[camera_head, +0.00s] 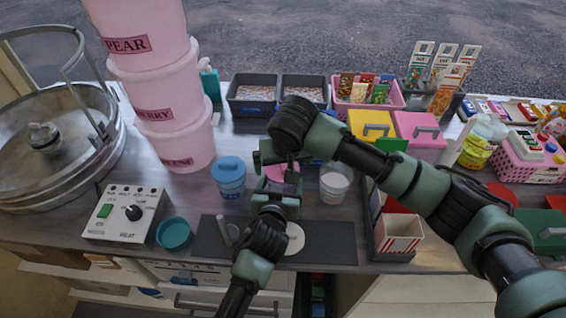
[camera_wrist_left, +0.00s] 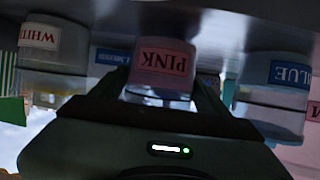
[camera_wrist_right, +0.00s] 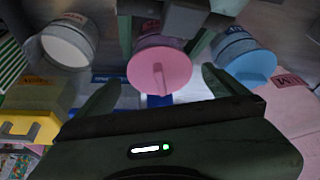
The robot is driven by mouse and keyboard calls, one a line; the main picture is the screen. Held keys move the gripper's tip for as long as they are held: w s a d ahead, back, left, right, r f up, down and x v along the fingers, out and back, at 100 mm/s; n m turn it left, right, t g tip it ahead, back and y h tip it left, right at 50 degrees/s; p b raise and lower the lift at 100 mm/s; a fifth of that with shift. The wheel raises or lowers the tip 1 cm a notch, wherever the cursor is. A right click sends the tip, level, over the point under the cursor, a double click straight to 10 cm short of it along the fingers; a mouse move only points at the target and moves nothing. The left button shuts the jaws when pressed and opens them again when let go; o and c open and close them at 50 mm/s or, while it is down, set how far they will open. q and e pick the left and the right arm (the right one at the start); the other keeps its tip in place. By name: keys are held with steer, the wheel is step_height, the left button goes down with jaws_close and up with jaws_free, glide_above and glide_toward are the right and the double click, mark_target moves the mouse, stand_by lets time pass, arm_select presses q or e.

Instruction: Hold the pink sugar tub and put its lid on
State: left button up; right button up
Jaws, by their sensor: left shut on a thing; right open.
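The pink sugar tub (camera_wrist_left: 162,72) stands upright between the fingers of my left gripper (camera_wrist_left: 164,88), which is shut on it; its PINK label reads upside down in the left wrist view. The round pink lid (camera_wrist_right: 159,69), with a raised grip bar, covers the tub's mouth in the right wrist view; I cannot tell whether it is fully seated. My right gripper (camera_wrist_right: 158,88) is open, its fingers either side of the lid and apart from it. In the head view the lid (camera_head: 283,171) is partly hidden by my arms.
A blue tub (camera_head: 230,178) with its lid on stands to the left, an open white tub (camera_head: 335,182) to the right. A pale round lid (camera_head: 292,238) lies on the dark mat (camera_head: 335,240). Stacked pink buckets (camera_head: 180,150) rise at the left, a striped box (camera_head: 399,235) at the right.

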steer(key=shift+r, duration=3)
jaws_close()
